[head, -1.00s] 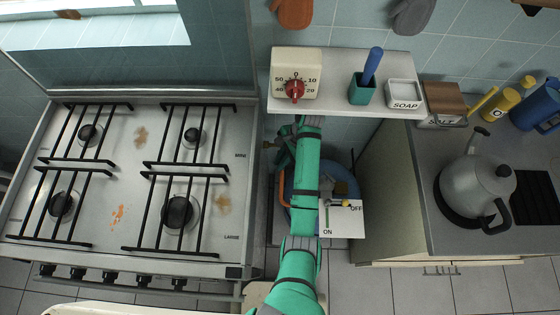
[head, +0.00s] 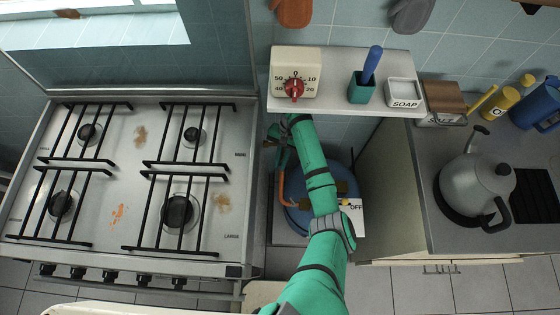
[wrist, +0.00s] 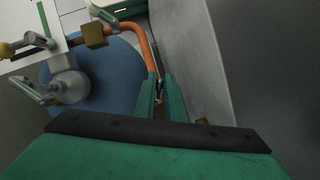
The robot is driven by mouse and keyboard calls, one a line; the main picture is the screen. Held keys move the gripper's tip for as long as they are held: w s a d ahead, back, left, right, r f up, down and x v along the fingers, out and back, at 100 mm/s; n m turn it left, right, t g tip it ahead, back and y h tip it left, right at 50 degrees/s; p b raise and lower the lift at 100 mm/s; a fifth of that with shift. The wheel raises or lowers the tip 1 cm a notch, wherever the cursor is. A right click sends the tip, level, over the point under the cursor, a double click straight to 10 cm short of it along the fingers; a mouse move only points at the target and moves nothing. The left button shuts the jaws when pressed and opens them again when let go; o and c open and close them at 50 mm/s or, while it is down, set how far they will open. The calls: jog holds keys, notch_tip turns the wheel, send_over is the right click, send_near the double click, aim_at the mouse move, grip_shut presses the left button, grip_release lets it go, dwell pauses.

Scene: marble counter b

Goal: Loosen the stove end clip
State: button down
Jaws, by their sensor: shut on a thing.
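In the wrist view, my gripper (wrist: 163,103) has its two green fingers closed around the end of the orange hose (wrist: 143,48). A small dark, metallic piece, which looks like the stove end clip (wrist: 160,90), shows between the fingers, mostly hidden by them. The hose curves from a brass fitting (wrist: 95,36) above the blue gas bottle (wrist: 112,75) down to the fingers. In the head view, my gripper (head: 271,143) is beside the stove's right side, under the shelf. The clip cannot be made out there. The hose (head: 281,186) shows left of my arm.
The stove (head: 128,150) stands close on the left and a cabinet (head: 385,190) on the right, leaving a narrow gap. A shelf (head: 345,100) with a timer (head: 310,62) overhangs my gripper. A white ON/OFF card (head: 356,222) lies by the bottle.

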jog(key=shift+d+n+h, duration=0.1)
jog(key=shift+n+h, duration=0.2)
jog(key=shift+n, duration=0.6)
jog(key=shift+s, duration=0.1)
jog(key=c, duration=1.8)
grip_release()
